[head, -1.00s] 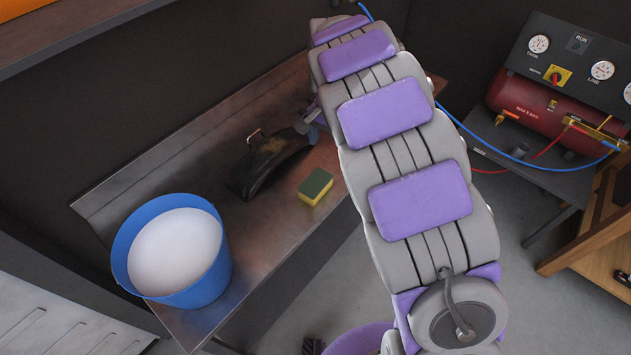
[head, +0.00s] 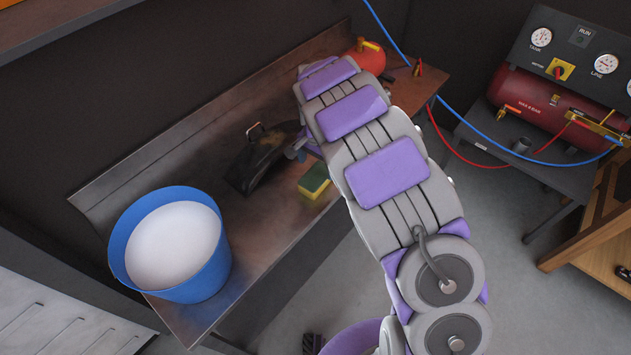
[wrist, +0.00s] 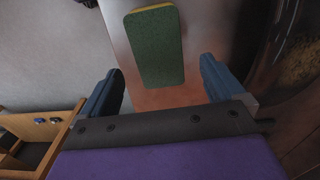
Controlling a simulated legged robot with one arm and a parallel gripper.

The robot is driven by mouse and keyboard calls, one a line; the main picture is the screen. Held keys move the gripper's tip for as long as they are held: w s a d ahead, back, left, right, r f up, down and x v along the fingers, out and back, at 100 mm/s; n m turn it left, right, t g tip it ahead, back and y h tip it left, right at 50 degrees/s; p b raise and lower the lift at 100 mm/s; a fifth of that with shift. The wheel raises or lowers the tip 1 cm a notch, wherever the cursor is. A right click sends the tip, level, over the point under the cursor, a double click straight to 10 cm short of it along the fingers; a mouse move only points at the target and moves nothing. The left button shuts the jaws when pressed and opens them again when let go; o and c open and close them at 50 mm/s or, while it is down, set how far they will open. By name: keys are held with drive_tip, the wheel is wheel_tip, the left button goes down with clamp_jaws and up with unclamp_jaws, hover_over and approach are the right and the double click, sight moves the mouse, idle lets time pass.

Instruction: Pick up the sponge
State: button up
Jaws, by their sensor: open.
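The sponge (head: 314,181), green on top with a yellow layer below, lies flat on the metal bench (head: 262,232) near its front edge. In the wrist view the sponge (wrist: 155,46) is at the top centre, beyond and between the fingertips. My gripper (wrist: 161,84) is open and empty, its two dark blue fingers apart on either side of the picture. In the head view my arm covers most of the gripper; a small grey part shows just above the sponge. I see no contact with the sponge.
A dark curved fender-like part (head: 258,160) lies left of the sponge. A blue bucket (head: 215,262) with white contents stands at the bench's near left end. A red tank (head: 366,60) is on the bench's far end. A red compressor (head: 530,100) stands right, with blue and red hoses.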

sight(316, 175)
drive_tip(key=f, duration=0.2)
drive_tip(key=f+b, duration=0.1)
drive_tip(key=f, duration=0.3)
drive_tip(key=shift+s+a+b, duration=0.15)
drive_tip(key=shift+s+b, duration=0.1)
drive_tip(key=shift+b, duration=0.05)
drive_tip(key=shift+r, duration=0.15)
drive_tip(key=c, duration=1)
